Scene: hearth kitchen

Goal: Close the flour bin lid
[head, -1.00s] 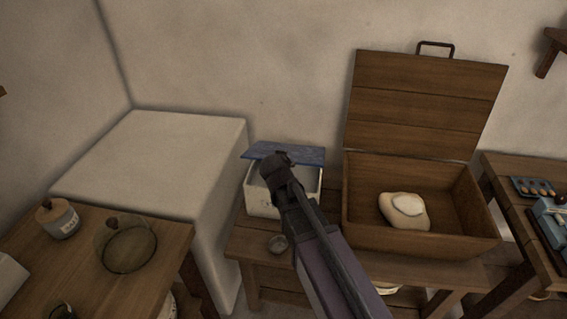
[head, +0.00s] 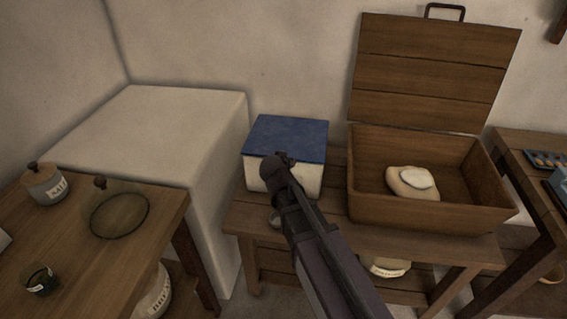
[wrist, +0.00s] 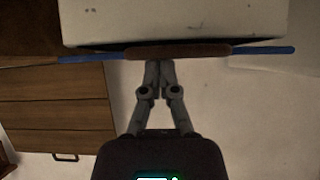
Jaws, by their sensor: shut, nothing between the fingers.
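The white bin (head: 257,178) stands on the low wooden bench, left of the wooden chest. Its blue lid (head: 288,135) now lies flat across the top; whether it sits fully down is hard to tell. My gripper (head: 284,159) is shut and empty at the lid's front edge, hiding part of the bin's front. In the wrist view, the lid (wrist: 270,50) shows edge-on with a brown strip (wrist: 185,51) along its middle. My closed fingertips (wrist: 159,63) are right at this strip; contact is unclear. A dark line runs between lid and white bin (wrist: 180,22).
The wooden chest (head: 430,215) stands open at right, its lid (head: 435,75) upright, with a pale lump (head: 405,190) inside. A white block (head: 140,135) is at left. A salt jar (head: 43,187) and glass-covered dish (head: 118,217) stand on the left table.

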